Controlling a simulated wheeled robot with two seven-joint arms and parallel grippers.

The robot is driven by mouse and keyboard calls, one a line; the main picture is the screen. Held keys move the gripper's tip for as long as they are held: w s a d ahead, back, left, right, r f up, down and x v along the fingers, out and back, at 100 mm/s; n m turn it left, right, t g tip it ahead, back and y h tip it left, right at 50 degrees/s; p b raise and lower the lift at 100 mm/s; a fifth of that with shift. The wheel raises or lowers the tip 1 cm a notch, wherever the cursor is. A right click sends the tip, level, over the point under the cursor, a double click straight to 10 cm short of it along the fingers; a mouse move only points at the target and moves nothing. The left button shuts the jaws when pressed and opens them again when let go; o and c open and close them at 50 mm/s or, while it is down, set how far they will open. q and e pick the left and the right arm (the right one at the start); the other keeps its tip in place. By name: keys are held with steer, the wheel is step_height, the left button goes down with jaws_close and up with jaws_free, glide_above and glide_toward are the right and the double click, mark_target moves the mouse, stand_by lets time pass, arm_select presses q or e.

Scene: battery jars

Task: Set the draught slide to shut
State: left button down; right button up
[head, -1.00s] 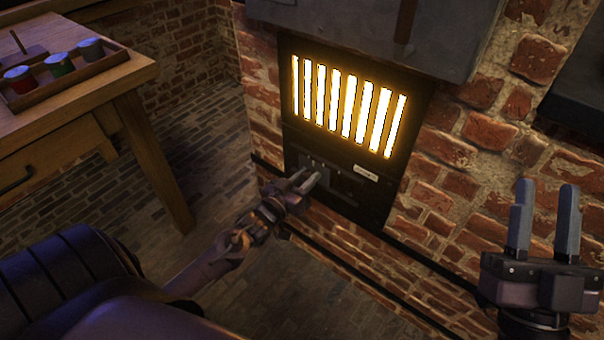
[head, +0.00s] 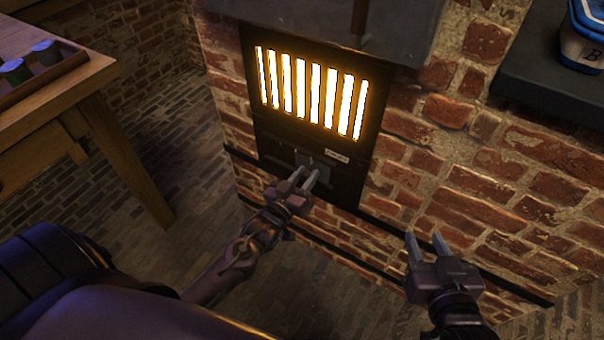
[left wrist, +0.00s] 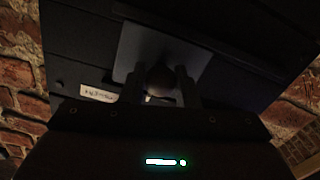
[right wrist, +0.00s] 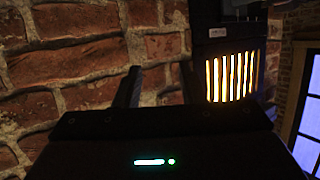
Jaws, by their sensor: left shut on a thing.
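The draught slide is a small grey plate (head: 316,161) low on the dark stove front (head: 281,137), below the glowing grate. In the left wrist view the plate (left wrist: 140,48) carries a round dark knob (left wrist: 160,80). My left gripper (head: 307,180) is shut on this knob, which sits between its fingers in the left wrist view. A pale label (head: 337,156) is fixed close to the plate's upper right; it also shows in the left wrist view (left wrist: 97,93), its lettering too dark to read surely. My right gripper (head: 427,243) is open and empty, before the brick wall.
The glowing barred grate (head: 311,92) is above the slide. A wooden table (head: 95,80) with a tray of small cups stands at the left. A dark shelf (head: 540,90) at the upper right bears a blue-and-white jar (head: 582,40). Floor between table and stove is clear.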

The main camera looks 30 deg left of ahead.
arm_select(q)
steer(key=c, duration=1.1)
jaws_free()
steer(key=shift+d, duration=0.35)
arm_select(e)
steer(key=shift+d, duration=0.1)
arm_select(q)
steer(key=shift+s+a, duration=0.1)
steer(key=shift+s, duration=0.25)
steer(key=s+p, duration=0.1)
steer(key=s, duration=0.6)
steer(key=shift+a+p, duration=0.25)
steer(key=shift+p, duration=0.15)
arm_select(e)
steer(key=s+d+f+g+h, duration=0.2)
steer(key=s+f+g, duration=0.5)
steer(key=s+f, duration=0.2)
step_height(320, 180, down, 2)
steer(key=shift+f+h, duration=0.25)
steer(key=shift+h, duration=0.05)
